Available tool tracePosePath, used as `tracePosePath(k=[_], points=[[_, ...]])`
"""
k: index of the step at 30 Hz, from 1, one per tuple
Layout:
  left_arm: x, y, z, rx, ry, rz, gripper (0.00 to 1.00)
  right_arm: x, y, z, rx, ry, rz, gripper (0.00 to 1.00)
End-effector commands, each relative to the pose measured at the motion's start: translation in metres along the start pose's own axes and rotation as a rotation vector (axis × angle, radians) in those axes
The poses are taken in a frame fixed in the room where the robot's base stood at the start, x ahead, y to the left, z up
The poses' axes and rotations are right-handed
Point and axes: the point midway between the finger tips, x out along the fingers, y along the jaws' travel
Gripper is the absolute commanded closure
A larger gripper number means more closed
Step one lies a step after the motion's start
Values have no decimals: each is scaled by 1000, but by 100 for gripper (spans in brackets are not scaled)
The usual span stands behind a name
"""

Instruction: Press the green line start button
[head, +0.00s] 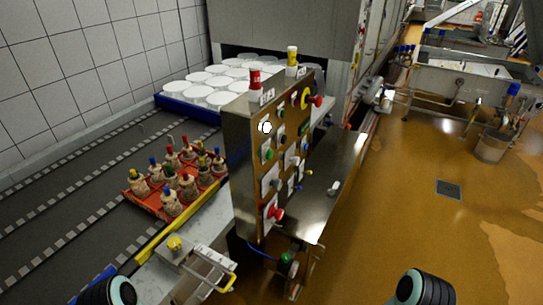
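A metal control box (240,165) stands in the middle of the head view, its button face turned to the right and seen at a slant. A green button (267,154) sits at the left middle of that face. The labels are too small to read, so I cannot tell which control is the line start. A red mushroom button on a yellow ring (313,100) is at the upper right, and another red button (275,213) is low down. A round white control (265,127) is above the green one. Neither gripper shows; only dark parts of my arms show at the bottom edge.
A red crate of bottle-like items (152,203) and a blue tray of white moulds (185,110) are on the conveyor at left. A small pedestal with a yellow knob (175,244) and a green-topped item (287,259) stand before the box. Floor at right is open.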

Motion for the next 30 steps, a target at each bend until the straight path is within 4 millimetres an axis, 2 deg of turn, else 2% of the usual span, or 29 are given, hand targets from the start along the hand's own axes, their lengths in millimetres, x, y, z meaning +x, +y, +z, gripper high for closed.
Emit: tracePosePath(k=[1, 3, 30], points=[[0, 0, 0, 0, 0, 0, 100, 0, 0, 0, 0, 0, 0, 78], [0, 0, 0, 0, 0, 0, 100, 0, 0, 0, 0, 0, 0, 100], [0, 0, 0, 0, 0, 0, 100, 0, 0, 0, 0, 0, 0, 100]])
